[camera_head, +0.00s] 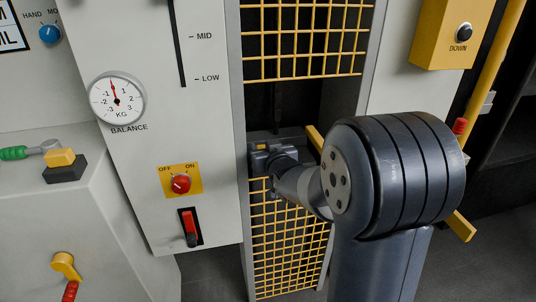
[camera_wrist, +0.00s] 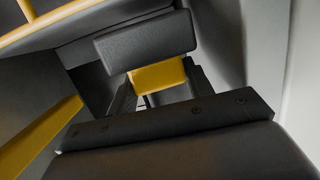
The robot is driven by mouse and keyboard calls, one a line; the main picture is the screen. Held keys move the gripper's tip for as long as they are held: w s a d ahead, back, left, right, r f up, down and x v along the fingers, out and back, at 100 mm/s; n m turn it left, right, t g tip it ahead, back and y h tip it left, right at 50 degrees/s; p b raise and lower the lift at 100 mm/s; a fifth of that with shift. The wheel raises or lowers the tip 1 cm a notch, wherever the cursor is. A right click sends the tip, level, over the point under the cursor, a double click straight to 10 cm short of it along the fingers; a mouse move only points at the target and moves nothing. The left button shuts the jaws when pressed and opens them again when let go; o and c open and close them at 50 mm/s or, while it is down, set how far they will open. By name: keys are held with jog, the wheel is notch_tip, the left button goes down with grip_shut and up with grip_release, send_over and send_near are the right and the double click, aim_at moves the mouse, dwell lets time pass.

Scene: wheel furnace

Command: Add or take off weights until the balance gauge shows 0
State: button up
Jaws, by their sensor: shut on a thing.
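The balance gauge (camera_head: 117,98) is a round white dial on the grey panel. Its red needle points almost straight up, between -1 and 1, at about 0. My gripper (camera_head: 268,160) reaches into the dark opening between the yellow mesh guards. In the wrist view my gripper (camera_wrist: 155,88) is shut on the yellow grip of a weight (camera_wrist: 158,75) with a dark block (camera_wrist: 145,40). I cannot tell whether this weight rests on something. A second weight (camera_head: 62,167), black with a yellow top, lies on the grey ledge at the left.
Yellow mesh (camera_head: 300,40) stands above the opening and more mesh (camera_head: 290,245) below it. A yellow bar (camera_wrist: 45,135) runs close on the left in the wrist view. A red switch (camera_head: 180,184) and red lever (camera_head: 190,228) are on the panel. A yellow box (camera_head: 440,35) hangs upper right.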

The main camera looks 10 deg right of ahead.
jog(key=shift+r+x, duration=0.1)
jog(key=shift+x, duration=0.95)
jog(key=shift+r+x, duration=0.15)
jog(key=shift+x, duration=0.9)
jog(key=shift+d, duration=0.15)
jog(key=shift+f+b, duration=0.6)
jog(key=shift+b, duration=0.2)
jog(key=o, duration=1.4)
jog(key=shift+o, duration=0.3)
jog(key=shift+f, duration=0.25)
jog(key=o, duration=0.5)
jog(key=shift+d+r, duration=0.1)
jog(key=shift+r, duration=0.05)
